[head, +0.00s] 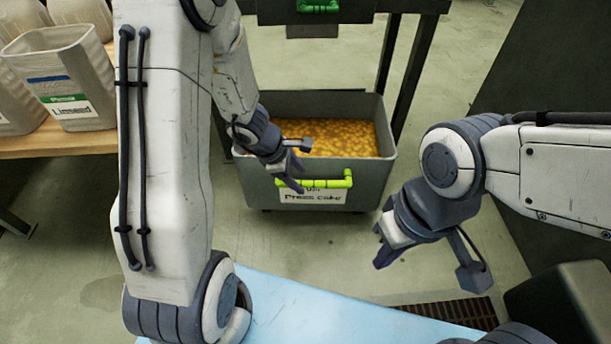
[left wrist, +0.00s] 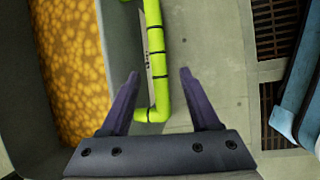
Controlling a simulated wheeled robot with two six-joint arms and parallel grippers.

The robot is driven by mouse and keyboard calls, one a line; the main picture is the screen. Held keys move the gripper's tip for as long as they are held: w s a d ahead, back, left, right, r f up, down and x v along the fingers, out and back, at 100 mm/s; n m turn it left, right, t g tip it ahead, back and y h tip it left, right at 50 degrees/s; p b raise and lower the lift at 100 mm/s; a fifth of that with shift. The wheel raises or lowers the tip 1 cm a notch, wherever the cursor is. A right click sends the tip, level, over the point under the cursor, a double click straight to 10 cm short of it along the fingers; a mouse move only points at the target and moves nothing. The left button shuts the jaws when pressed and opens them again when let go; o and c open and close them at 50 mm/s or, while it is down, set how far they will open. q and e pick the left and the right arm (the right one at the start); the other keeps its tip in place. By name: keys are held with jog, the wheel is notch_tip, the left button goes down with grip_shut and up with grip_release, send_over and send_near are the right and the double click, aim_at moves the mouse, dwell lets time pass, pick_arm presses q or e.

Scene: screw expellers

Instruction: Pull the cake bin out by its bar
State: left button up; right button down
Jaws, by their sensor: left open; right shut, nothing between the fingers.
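The cake bin (head: 370,182) is a grey open bin with a "Press cake" label, full of yellow-brown cake. It stands on the floor under the machine in the head view. Its green bar (head: 335,182) runs along the front wall near the rim. In the left wrist view the bar (left wrist: 157,60) reaches down between the fingers' tips, with the bin's wall (left wrist: 122,50) left of it. My left gripper (head: 296,168) is open at the bar's left end; I cannot tell whether it touches. My right gripper (head: 380,248) is shut and empty, right of and nearer than the bin.
A wooden shelf (head: 60,143) at the left holds several tubs, one labelled Linseed (head: 65,80). A light blue surface (head: 300,310) lies in front. A floor grate (head: 460,312) is at the lower right. Dark machine legs (head: 412,75) stand behind the bin.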

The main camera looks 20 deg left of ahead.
pick_arm(q)
jog(key=p+v, duration=0.1)
jog(key=v, duration=0.2)
pick_arm(e)
notch_tip(320, 180, up, 2)
jog(key=shift+r, duration=0.1)
dwell(0.3)
pick_arm(q)
jog(key=s+d+r+m+g+p, duration=0.2)
jog(key=s+d+r+m+p, duration=0.4)
jog(key=s+d+r+m, duration=0.35)
jog(key=s+d+r+m+g+p, duration=0.2)
jog(key=s+d+r+m+p, duration=0.35)
jog(key=r+m, duration=0.6)
jog(key=s+a+r+m+t+y+p, duration=0.1)
jog(key=s+a+r+m+y+p, duration=0.2)
jog(key=s+r+m+p, duration=0.5)
notch_tip(320, 180, up, 39)
jog(key=w+n+p, duration=0.1)
jog(key=p, duration=3.3)
jog(key=shift+w+n, duration=0.3)
jog(key=shift+w, duration=0.1)
pick_arm(e)
notch_tip(320, 180, up, 53)
jog(key=shift+r, duration=0.2)
pick_arm(q)
jog(key=shift+d, duration=0.1)
